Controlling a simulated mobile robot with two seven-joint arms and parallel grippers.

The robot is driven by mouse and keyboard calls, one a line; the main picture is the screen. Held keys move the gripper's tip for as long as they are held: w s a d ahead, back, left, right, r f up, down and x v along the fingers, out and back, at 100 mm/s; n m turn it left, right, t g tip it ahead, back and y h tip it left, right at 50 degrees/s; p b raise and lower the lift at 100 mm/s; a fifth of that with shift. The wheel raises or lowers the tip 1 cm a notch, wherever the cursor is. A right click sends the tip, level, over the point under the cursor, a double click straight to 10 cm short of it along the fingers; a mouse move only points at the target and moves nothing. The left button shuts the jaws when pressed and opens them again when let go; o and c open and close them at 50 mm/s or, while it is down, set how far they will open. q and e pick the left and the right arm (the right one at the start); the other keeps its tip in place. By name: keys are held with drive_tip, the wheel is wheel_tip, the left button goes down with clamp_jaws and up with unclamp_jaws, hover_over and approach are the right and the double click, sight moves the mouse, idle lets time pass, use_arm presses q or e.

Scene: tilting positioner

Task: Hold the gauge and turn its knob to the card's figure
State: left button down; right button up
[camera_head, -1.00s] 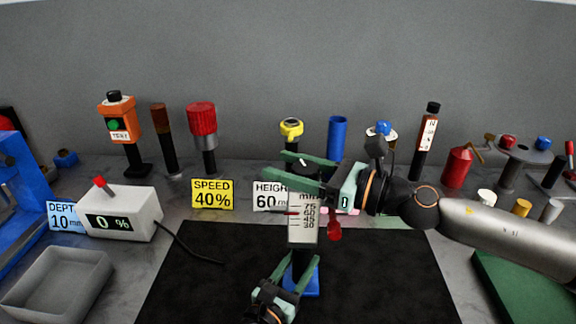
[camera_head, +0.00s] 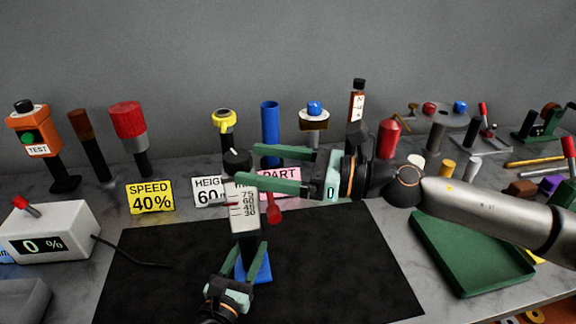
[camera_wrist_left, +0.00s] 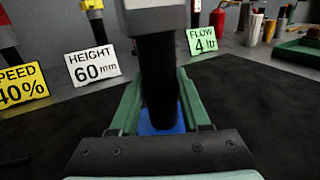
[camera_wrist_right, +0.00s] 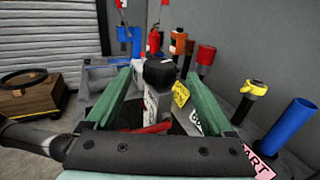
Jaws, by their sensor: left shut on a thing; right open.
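The gauge has a white scale body (camera_head: 244,210) marked in mm, a black knob (camera_head: 237,160) on top, a red pointer (camera_head: 222,204), a red side handle (camera_head: 272,209) and a blue base (camera_head: 258,268). The pointer's exact reading is too small to tell. My left gripper (camera_head: 243,262) is shut on the gauge's black stem (camera_wrist_left: 158,80), below the scale body. My right gripper (camera_head: 245,166) is open at the knob, which shows between its fingers in the right wrist view (camera_wrist_right: 160,72).
A yellow SPEED 40% card (camera_head: 151,197) and a pink PART card (camera_head: 285,180) stand behind the black mat (camera_head: 150,290). A white box reading 0 % (camera_head: 50,232) is at left, a green tray (camera_head: 465,255) at right. Several upright devices line the back.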

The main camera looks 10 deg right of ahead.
drive_tip(key=shift+v, duration=2.35)
use_arm(q)
drive_tip(key=c, duration=0.8)
unclamp_jaws()
drive_tip(key=shift+r, duration=0.1)
drive_tip(key=o, duration=0.5)
